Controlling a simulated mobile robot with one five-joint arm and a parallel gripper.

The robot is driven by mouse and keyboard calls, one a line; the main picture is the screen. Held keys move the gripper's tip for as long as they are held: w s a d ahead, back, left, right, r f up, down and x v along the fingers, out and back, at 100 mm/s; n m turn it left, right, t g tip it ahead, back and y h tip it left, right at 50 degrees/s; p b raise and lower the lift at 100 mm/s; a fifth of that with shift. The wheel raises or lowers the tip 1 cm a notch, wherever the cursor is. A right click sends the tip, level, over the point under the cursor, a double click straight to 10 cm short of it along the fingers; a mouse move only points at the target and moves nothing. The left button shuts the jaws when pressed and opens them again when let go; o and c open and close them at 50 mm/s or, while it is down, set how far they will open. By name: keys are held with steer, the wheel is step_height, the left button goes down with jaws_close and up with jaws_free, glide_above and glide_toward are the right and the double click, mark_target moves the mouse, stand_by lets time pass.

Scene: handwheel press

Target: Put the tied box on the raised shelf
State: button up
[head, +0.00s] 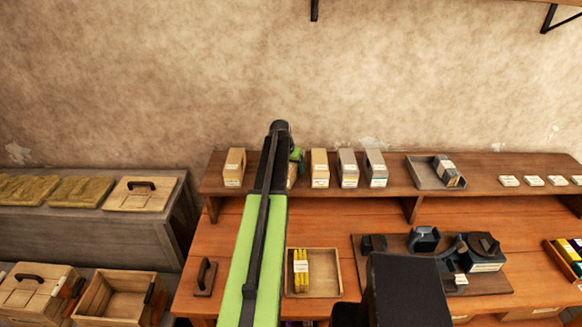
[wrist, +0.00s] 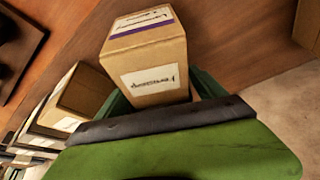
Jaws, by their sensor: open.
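A tan carton (wrist: 148,62) with a white label and a purple-striped label stands between the fingers of my gripper (wrist: 160,98) in the wrist view. The jaws are open around it; their contact with it is hidden. In the head view my gripper (head: 297,155) is over the raised shelf (head: 395,200), and my arm mostly hides the carton (head: 292,176) there. The carton appears to stand on the shelf. I see no string on it, so I cannot tell whether it is the tied box.
Close by on the shelf stand a tan box (head: 234,167), another tan box (head: 320,168) and grey boxes (head: 348,168). A grey tray (head: 424,172) is further right. Below are a wooden tray (head: 328,258) with yellow items and a dark fixture (head: 425,240).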

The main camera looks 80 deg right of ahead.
steer(key=p+v, duration=0.9)
steer(key=v, duration=0.2)
steer(key=shift+a, duration=0.1)
steer(key=shift+f, duration=0.15)
